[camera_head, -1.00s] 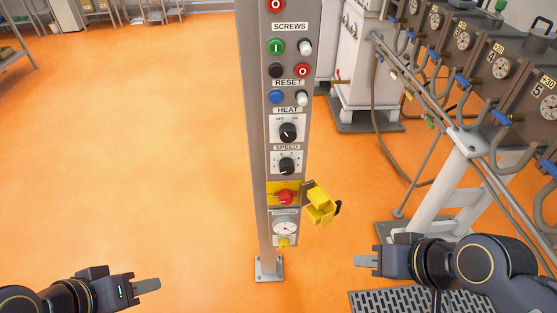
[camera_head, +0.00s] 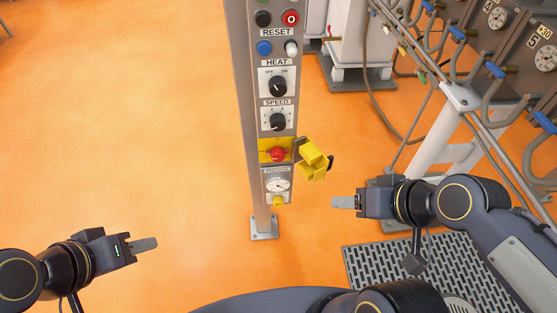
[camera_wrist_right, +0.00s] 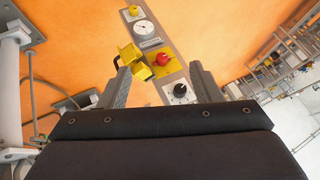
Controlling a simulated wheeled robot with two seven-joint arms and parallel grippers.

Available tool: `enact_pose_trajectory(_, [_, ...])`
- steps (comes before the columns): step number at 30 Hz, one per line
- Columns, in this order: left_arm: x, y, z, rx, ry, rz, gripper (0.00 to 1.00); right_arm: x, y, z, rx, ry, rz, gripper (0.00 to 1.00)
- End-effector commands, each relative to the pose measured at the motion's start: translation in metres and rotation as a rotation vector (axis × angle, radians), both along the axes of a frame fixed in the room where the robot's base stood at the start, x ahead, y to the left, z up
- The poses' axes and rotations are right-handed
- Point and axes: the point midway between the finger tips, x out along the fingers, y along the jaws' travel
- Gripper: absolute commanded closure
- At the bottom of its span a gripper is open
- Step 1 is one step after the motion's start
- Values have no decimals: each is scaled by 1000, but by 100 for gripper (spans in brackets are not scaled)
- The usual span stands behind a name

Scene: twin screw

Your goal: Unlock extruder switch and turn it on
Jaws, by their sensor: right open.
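The control column (camera_head: 249,100) stands upright in the middle of the head view. Its red switch (camera_head: 277,154) sits on a yellow plate, with a yellow lock cover (camera_head: 313,160) swung out to the right of it. The switch (camera_wrist_right: 163,59) and the cover (camera_wrist_right: 134,55) also show in the right wrist view, framed between the fingers. My right gripper (camera_head: 343,202) is to the right of and below the cover, apart from it; its jaws (camera_wrist_right: 158,84) are open and empty. My left gripper (camera_head: 146,245) is at lower left, away from the column; its finger gap cannot be made out.
Above the red switch are the SPEED knob (camera_head: 278,121) and HEAT knob (camera_head: 278,87). A round gauge (camera_head: 278,185) is below it. Machinery with hoses (camera_head: 500,70) fills the right side. A floor grate (camera_head: 385,262) lies at lower right. The orange floor at left is clear.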

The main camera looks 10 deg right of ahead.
Motion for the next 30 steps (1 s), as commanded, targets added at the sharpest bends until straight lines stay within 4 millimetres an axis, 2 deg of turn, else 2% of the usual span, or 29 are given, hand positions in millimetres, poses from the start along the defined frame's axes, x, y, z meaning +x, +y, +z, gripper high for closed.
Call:
enact_pose_trajectory(1, [0,0,-23,0,0,0,64,16,8,-21,2,-44,42,41])
enact_pose_trajectory(8, [0,0,-99,0,1,0,64,120,51,-89,-107,-403,186,41])
enact_pose_trajectory(12, [0,0,-143,0,1,0,64,170,71,-139,-307,-600,214,41])
enact_pose_trajectory(15, [0,0,-173,0,1,0,64,197,82,-175,-514,-724,227,41])
enact_pose_trajectory(18, [0,0,-200,0,1,0,64,212,90,-205,-749,-831,240,41])
enact_pose_trajectory(21, [0,0,-220,0,1,0,64,218,97,-222,-969,-920,249,41])
enact_pose_trajectory(25, [0,0,-233,0,1,0,64,218,102,-229,-1173,-993,250,41])
enact_pose_trajectory(30, [0,0,-236,0,1,0,64,222,103,-226,-1266,-1025,242,41])
